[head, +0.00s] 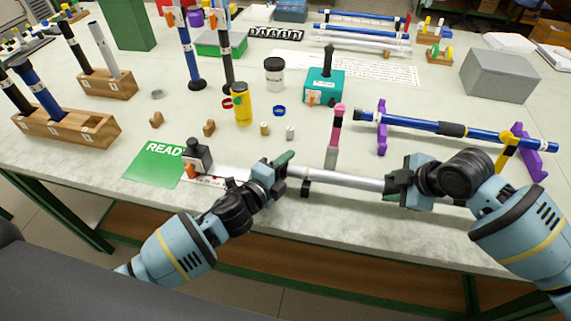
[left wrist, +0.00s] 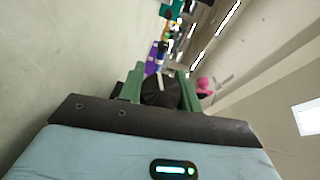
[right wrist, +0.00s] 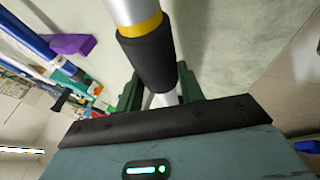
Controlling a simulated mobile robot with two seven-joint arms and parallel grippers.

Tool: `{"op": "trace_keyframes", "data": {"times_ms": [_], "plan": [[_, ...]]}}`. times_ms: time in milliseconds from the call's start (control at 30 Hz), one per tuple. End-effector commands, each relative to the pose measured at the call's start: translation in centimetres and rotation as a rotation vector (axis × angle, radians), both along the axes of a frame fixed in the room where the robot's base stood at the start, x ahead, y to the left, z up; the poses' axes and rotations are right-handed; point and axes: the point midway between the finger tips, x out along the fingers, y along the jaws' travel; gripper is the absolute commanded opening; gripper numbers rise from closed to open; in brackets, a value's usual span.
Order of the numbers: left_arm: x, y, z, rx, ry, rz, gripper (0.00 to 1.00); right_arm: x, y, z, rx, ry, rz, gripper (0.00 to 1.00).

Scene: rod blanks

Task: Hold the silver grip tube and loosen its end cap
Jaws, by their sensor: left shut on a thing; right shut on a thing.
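The silver grip tube (head: 345,180) lies roughly level across the front of the table between my two grippers. My right gripper (head: 398,186) is shut on its right part. In the right wrist view the silver tube (right wrist: 130,10) has a yellow ring and a black grip (right wrist: 150,60) running down between the fingers. My left gripper (head: 281,168) is shut at the tube's left end. In the left wrist view its green fingers close on a dark round end cap (left wrist: 160,92) with a white line. The fingers hide part of the cap, so I cannot tell how tight it sits.
A green READY mat (head: 150,168) and a small black-topped device (head: 197,155) lie left of my left gripper. A pink-topped upright piece (head: 337,125) stands just behind the tube. A blue rod (head: 410,124) rests on purple stands behind my right arm.

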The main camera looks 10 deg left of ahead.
Motion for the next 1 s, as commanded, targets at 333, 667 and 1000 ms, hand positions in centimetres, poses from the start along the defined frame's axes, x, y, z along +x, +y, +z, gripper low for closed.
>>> {"op": "trace_keyframes", "data": {"times_ms": [333,667,1000], "plan": [[0.12,-0.04,0.19,-0.003,0.094,-0.001,0.11,0.01,0.01,0.03,0.0,0.0,0.0,0.0],[-0.07,0.04,-0.19,0.0,0.141,0.0,0.11,0.01,-0.01,0.0,0.0,0.0,0.001,0.0],[-0.07,0.04,-0.2,0.0,0.139,0.001,0.56,0.02,-0.01,0.03,0.0,-0.001,0.0,0.0]]}}
